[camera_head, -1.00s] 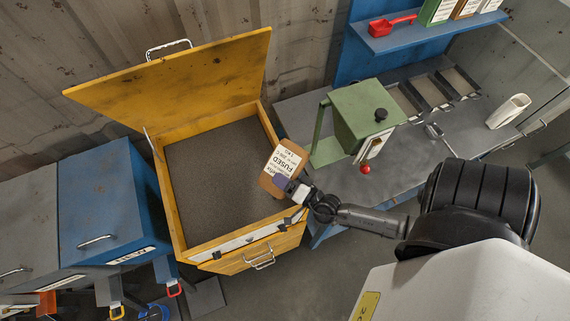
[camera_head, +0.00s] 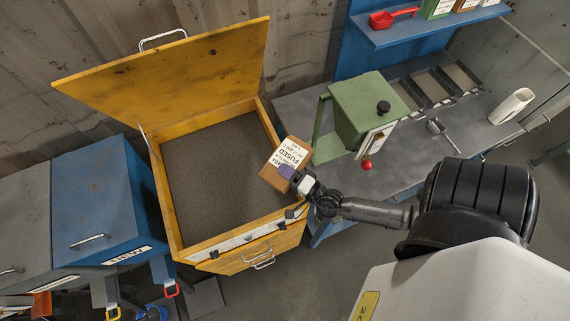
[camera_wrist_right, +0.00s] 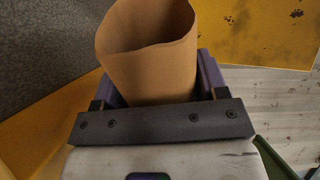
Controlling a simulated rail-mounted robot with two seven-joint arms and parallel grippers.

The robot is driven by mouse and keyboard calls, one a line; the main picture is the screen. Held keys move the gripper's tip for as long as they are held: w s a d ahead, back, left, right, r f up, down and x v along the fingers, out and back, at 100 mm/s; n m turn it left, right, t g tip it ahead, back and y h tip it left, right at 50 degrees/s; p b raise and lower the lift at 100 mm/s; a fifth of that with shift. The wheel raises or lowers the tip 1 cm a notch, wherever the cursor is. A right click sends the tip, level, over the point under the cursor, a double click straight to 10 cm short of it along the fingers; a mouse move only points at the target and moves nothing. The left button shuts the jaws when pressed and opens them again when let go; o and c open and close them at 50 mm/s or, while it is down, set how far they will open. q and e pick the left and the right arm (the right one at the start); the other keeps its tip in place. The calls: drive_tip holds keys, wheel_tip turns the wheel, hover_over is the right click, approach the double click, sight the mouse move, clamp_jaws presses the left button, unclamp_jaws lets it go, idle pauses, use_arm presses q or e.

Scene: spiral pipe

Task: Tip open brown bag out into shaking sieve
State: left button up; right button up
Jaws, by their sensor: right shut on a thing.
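The brown bag (camera_head: 274,176), with a white label reading "FUSED", is held at the right edge of the yellow sieve box. My right gripper (camera_head: 290,174) is shut on the bag. In the right wrist view the bag (camera_wrist_right: 155,70) stands between the purple fingers (camera_wrist_right: 158,88) with its open mouth at the top; its contents cannot be seen. The yellow sieve box (camera_head: 167,205) has its lid raised, and a grey mesh or grainy bed (camera_head: 215,170) fills its inside.
A green machine (camera_head: 360,108) with a red knob stands on the grey bench right of the sieve. Blue bins (camera_head: 100,205) stand left of the sieve. A blue shelf (camera_head: 425,30) is above the bench.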

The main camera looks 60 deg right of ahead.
drive_tip(key=shift+d+r+m, duration=0.1)
drive_tip(key=shift+r+m, duration=0.05)
drive_tip(key=shift+m, duration=0.55)
drive_tip(key=m, duration=0.1)
drive_tip(key=m+b, duration=0.1)
drive_tip(key=m, duration=0.1)
drive_tip(key=r+m, duration=0.1)
drive_tip(key=shift+d, duration=0.4)
drive_tip(key=shift+r+m, duration=0.1)
drive_tip(key=shift+m, duration=0.2)
drive_tip(key=shift+r, duration=0.1)
